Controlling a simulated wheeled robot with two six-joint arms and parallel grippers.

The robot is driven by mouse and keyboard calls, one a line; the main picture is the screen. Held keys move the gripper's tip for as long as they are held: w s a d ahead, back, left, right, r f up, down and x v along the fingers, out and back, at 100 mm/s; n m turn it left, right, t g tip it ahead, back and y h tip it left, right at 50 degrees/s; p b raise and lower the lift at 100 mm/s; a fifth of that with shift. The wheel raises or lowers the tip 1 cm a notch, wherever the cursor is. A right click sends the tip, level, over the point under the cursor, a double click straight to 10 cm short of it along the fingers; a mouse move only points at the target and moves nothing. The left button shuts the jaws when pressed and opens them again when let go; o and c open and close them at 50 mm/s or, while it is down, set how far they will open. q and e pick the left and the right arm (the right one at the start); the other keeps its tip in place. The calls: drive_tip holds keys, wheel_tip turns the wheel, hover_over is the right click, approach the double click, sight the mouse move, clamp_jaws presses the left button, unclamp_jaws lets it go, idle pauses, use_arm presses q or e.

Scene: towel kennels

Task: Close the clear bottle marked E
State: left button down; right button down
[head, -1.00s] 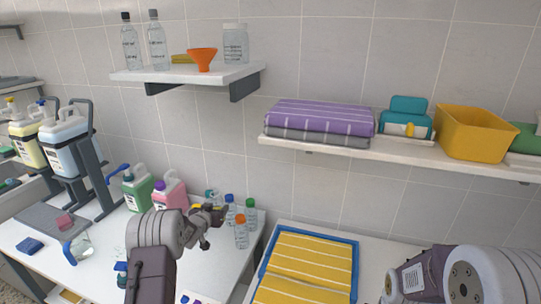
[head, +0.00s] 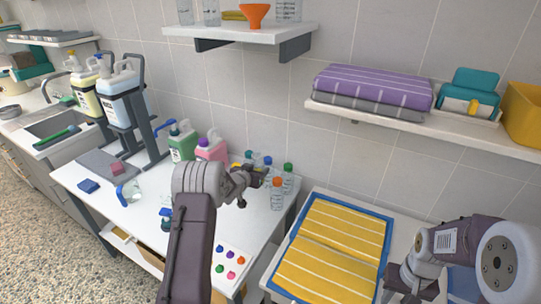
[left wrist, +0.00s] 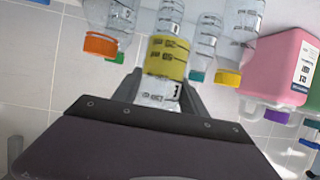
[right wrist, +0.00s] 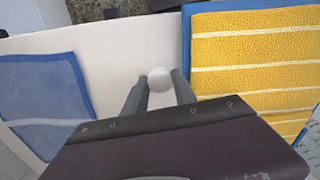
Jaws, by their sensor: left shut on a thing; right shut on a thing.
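My left gripper (head: 258,178) is among the small bottles at the right end of the white table. In the left wrist view, which shows the bottles upside down, its fingers (left wrist: 155,92) are shut on a clear bottle (left wrist: 160,90) with a yellow band and a dark mark that looks like an E. Its mouth is hidden behind the gripper. My right gripper (right wrist: 157,88) is shut on a small whitish round piece (right wrist: 158,74), perhaps a cap. In the head view the right gripper (head: 398,288) is low at the right, and its piece cannot be made out.
Close around the held bottle stand an orange-capped bottle (left wrist: 104,25), a yellow-capped bottle (left wrist: 237,40) and others. A pink jug (head: 211,149) and a green jug (head: 183,146) stand behind. A blue-edged tray with yellow towels (head: 330,245) lies right of the table. A shelf (head: 245,33) hangs above.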

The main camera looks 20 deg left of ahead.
use_arm(q)
drive_tip(key=s+d+r+m+g+h, duration=0.1)
drive_tip(key=s+d+r+m+h, duration=0.2)
drive_tip(key=s+d, duration=0.7)
drive_tip(key=s+d+r+m+g+h, duration=0.1)
drive_tip(key=s+d+r+m+h, duration=0.3)
drive_tip(key=s+d+r, duration=0.3)
drive_tip(key=s+d+h, duration=0.1)
drive_tip(key=s+d, duration=0.3)
drive_tip(key=d, duration=0.1)
drive_tip(key=shift+s+d+r+m+g, duration=0.2)
drive_tip(key=shift+s+r+m+g, duration=0.1)
drive_tip(key=shift+r+g, duration=0.1)
drive_tip(key=shift+w, duration=0.1)
